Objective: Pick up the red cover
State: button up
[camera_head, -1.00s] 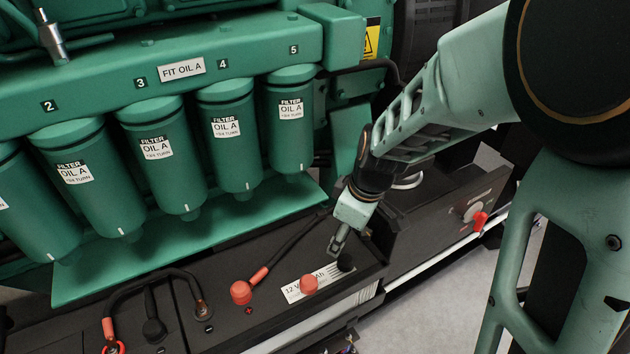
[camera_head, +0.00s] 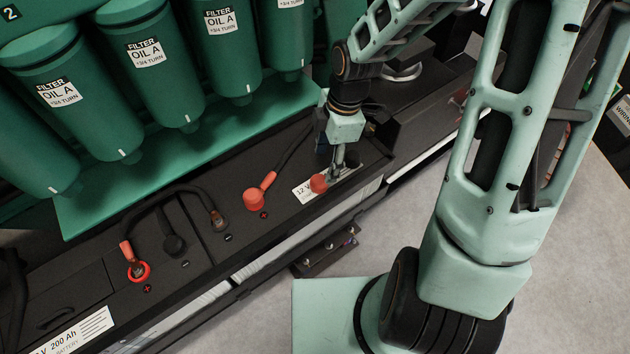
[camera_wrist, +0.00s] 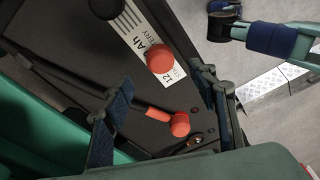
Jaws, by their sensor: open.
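A round red cover (camera_head: 319,183) rests on the white label on top of the black battery, apart from any cable. In the wrist view the red cover (camera_wrist: 160,58) lies ahead of and between the finger ends, with nothing gripped. My gripper (camera_head: 338,168) is open, pointing down just behind and to the right of the cover in the head view. Its two fingers (camera_wrist: 165,80) are spread in the wrist view. I cannot tell its exact height above the battery.
A second red cap (camera_head: 254,198) with a cable sits on the plus terminal nearby, also visible in the wrist view (camera_wrist: 180,124). Green oil filters (camera_head: 224,45) hang over a green ledge (camera_head: 180,165) behind the battery. Another terminal has a red ring (camera_head: 140,270).

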aim_at(320, 179)
jog(key=f, duration=0.2)
jog(key=a+f+b, duration=0.1)
jog(key=f, duration=0.5)
jog(key=shift+s+a, duration=0.15)
jog(key=shift+a, duration=0.15)
jog(key=c, duration=1)
